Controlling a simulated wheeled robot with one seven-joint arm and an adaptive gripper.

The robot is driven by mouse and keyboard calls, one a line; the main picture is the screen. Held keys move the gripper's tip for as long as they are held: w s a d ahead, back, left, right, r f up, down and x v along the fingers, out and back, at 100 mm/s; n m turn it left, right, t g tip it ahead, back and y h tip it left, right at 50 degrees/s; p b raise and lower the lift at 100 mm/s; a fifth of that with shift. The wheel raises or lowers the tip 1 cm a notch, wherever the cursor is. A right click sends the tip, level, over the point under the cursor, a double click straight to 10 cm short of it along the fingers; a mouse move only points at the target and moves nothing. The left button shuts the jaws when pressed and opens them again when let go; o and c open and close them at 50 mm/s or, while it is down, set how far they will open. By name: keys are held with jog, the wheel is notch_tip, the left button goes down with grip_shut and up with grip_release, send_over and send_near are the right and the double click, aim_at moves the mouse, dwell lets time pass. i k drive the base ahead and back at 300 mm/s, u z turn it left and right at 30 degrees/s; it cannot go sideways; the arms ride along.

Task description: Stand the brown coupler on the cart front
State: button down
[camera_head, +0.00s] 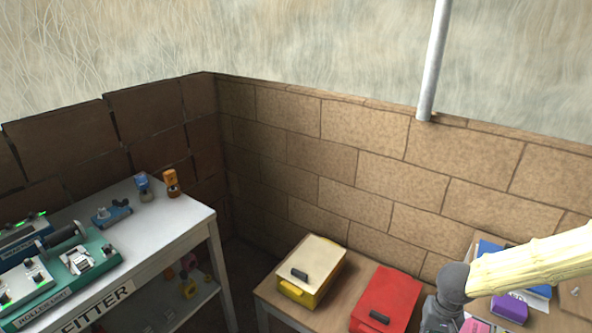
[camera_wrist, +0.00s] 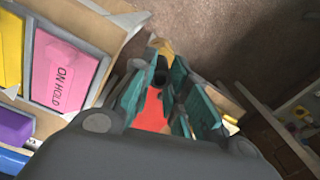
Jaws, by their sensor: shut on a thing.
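In the wrist view my gripper (camera_wrist: 160,60) has its teal fingers closed around a golden-brown piece, taken as the brown coupler (camera_wrist: 161,46), at the fingertips. The fingers hide much of it, and its tilt cannot be told. In the head view my dark wrist is at the lower right, over the wooden table, and the fingers and coupler are not visible. The cart (camera_head: 190,221), a white-topped stand with a "FITTER" label on its front, is at the left. An orange piece (camera_head: 172,185) and a blue piece (camera_head: 143,187) stand at its back right corner.
A green device (camera_head: 95,252) and a small blue fitting (camera_head: 111,213) sit on the cart. The wooden table holds a yellow box (camera_head: 313,264) and a red box (camera_head: 390,296). A pink "ON HOLD" panel (camera_wrist: 63,72) is left of my gripper. The cart's right front top looks clear.

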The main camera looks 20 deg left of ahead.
aim_at(155, 228)
jog(key=k, duration=0.9)
jog(key=u, duration=1.25)
jog(key=i, duration=1.2)
